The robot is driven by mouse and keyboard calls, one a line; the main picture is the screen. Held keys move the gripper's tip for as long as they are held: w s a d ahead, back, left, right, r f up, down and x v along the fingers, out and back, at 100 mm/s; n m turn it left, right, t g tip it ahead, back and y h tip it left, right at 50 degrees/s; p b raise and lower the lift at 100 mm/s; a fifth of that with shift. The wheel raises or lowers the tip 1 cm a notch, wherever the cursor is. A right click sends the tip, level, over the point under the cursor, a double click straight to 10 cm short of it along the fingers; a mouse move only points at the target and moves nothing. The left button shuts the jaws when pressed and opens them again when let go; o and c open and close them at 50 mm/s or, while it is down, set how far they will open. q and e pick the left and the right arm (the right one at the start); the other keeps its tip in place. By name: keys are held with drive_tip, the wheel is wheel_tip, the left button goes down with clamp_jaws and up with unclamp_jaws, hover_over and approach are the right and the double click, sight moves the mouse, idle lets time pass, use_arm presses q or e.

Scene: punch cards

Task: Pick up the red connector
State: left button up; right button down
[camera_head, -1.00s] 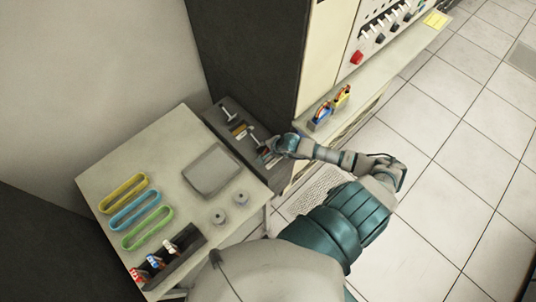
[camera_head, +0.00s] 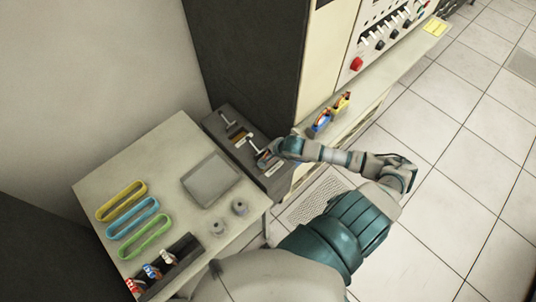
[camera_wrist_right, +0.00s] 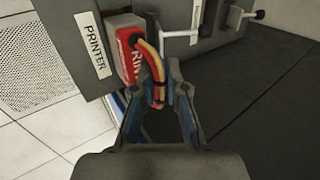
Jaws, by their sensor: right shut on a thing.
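In the right wrist view the red connector (camera_wrist_right: 127,48), with white lettering, sits at the dark panel beside a "PRINTER" label (camera_wrist_right: 92,45). Its yellow and red cable loop (camera_wrist_right: 158,85) comes out toward me and lies between my fingers. My right gripper (camera_wrist_right: 162,84) is shut on the connector by this cable loop. In the head view my right gripper (camera_head: 265,158) is at the near right end of the dark panel (camera_head: 224,138), and it largely hides the connector there. My left gripper is not in view.
Metal levers (camera_head: 252,144) stand on the panel close to my gripper. Blue (camera_head: 321,122) and yellow (camera_head: 342,102) connectors stand on the cabinet ledge. The table (camera_head: 170,150) holds coloured loops, a grey pad, two knobs and a rack (camera_head: 180,268) with several connectors.

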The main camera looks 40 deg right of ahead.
drive_tip(key=s+r, duration=0.1)
drive_tip(key=s, duration=1.4)
drive_tip(key=shift+s+d+p, duration=0.25)
drive_tip(key=shift+d+p, duration=0.1)
drive_tip(key=shift+r, duration=0.15)
wheel_tip(320, 180, up, 6)
drive_tip(key=p, duration=0.5)
drive_tip(key=shift+p, duration=0.3)
drive_tip(key=shift+w, duration=0.1)
